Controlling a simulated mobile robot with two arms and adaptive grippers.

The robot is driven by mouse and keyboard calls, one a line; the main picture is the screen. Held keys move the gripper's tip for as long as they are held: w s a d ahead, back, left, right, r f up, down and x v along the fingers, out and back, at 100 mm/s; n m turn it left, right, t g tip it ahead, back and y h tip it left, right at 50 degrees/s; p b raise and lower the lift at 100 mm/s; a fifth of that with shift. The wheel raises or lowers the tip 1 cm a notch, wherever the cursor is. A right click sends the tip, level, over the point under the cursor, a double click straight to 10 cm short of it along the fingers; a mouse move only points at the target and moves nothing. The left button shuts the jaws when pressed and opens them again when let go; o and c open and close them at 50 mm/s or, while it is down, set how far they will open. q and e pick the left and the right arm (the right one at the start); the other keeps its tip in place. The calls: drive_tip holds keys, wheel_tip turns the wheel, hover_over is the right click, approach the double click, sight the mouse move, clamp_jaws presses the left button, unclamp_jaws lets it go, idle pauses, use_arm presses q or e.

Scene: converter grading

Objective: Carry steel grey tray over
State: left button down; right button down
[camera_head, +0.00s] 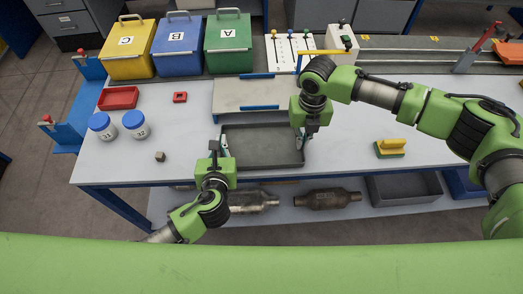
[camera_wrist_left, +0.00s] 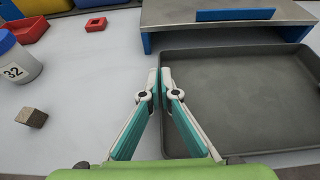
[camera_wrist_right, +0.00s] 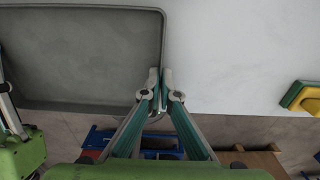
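The steel grey tray (camera_head: 262,147) is a shallow, empty, dark grey tray at the front middle of the table, level in the head view. My left gripper (camera_head: 224,146) is at its left side, with fingertips closed on the left wall, as the left wrist view shows (camera_wrist_left: 160,75). My right gripper (camera_head: 302,140) is at its right side, with fingertips closed on the right wall in the right wrist view (camera_wrist_right: 160,77). Whether the tray rests on the table or hangs just above it, I cannot tell.
A low grey stand (camera_head: 250,94) with blue edges is right behind the tray. Coloured bins (camera_head: 228,50) line the back. Two white jars (camera_head: 135,124), a small brown cube (camera_head: 160,156) and a red tray (camera_head: 119,97) are left. A yellow-green block (camera_head: 389,148) is right.

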use_arm(q)
drive_tip(key=c, duration=2.3)
unclamp_jaws()
drive_tip(key=shift+f, duration=0.15)
use_arm(e)
drive_tip(key=c, duration=2.3)
unclamp_jaws()
drive_tip(key=shift+f, duration=0.15)
use_arm(q)
drive_tip(key=shift+s, duration=0.1)
use_arm(e)
drive_tip(key=shift+r, duration=0.3)
use_arm(q)
drive_tip(key=v, duration=1.2)
use_arm(e)
wheel_tip(320, 180, up, 12)
drive_tip(key=shift+f, duration=0.25)
